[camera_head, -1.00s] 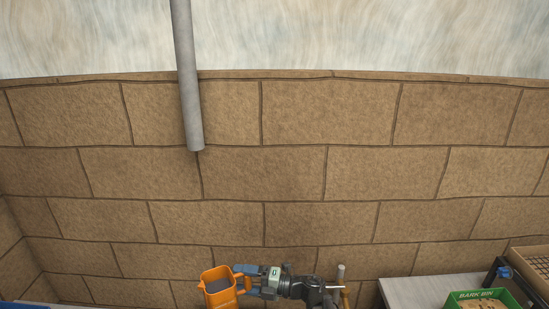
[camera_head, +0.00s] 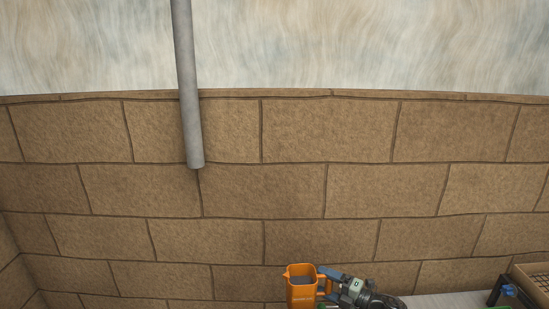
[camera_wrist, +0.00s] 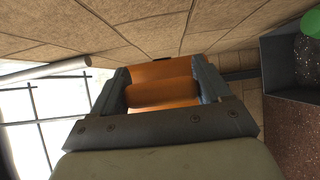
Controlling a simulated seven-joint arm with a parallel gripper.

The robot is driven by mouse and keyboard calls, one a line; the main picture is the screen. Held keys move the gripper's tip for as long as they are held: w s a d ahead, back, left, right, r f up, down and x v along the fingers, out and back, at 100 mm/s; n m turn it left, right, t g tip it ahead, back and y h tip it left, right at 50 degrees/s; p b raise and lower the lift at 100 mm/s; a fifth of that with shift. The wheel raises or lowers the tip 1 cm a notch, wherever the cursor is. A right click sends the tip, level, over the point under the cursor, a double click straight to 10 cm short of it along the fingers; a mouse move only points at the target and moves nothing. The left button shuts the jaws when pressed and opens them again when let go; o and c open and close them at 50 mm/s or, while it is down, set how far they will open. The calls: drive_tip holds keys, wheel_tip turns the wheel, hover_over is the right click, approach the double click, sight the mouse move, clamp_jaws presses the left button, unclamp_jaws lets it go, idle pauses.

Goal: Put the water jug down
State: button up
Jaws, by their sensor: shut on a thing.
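The water jug (camera_head: 301,289) is orange and square-mouthed, with something dark inside. It is held up at the bottom edge of the head view, in front of the block wall, and looks about upright. My gripper (camera_head: 326,277) comes from the right and is shut on the jug's handle. In the wrist view the orange handle (camera_wrist: 162,90) lies between the two fingers of my gripper (camera_wrist: 165,85). The jug's base is cut off or hidden, so I cannot tell what is under it.
A grey pipe (camera_head: 190,100) hangs down the wall (camera_head: 260,190). A pale tabletop (camera_head: 440,301) shows at the bottom right, with a crate (camera_head: 532,275) at the far right. The wrist view shows a dark grey container (camera_wrist: 285,62) and a green thing (camera_wrist: 312,22) at right.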

drive_tip(key=shift+d+t, duration=0.3)
drive_tip(key=shift+d, duration=0.45)
drive_tip(key=w+a+f+n+g+y, duration=0.1)
drive_tip(key=w+a+g, duration=0.1)
drive_tip(key=a, duration=1)
drive_tip(key=w+a+f+n+g+y, duration=0.1)
drive_tip(key=w+a+n+g, duration=0.1)
drive_tip(key=a, duration=1)
drive_tip(key=w+a+f+n+g+y, duration=0.1)
drive_tip(key=w+a+g, duration=0.2)
drive_tip(key=a, duration=1)
drive_tip(key=s+a+f+n+g, duration=0.15)
drive_tip(key=s+a, duration=0.35)
drive_tip(key=a, duration=0.7)
drive_tip(key=s+a+f+n+g, duration=0.15)
drive_tip(key=s+a, duration=0.45)
drive_tip(key=a, duration=0.6)
drive_tip(key=s+a+f+n+g, duration=0.1)
drive_tip(key=s+a+g, duration=0.3)
drive_tip(key=a, duration=0.8)
drive_tip(key=shift+t, duration=0.6)
drive_tip(key=shift+s+a+f, duration=0.1)
drive_tip(key=shift+s+f, duration=0.1)
drive_tip(key=shift+f, duration=1.3)
drive_tip(key=shift+s+f, duration=0.25)
drive_tip(key=shift+f, duration=1.3)
drive_tip(key=shift+s+a+f, duration=0.1)
drive_tip(key=shift+s+f, duration=0.1)
drive_tip(key=shift+f, duration=1.3)
drive_tip(key=shift+f, duration=0.1)
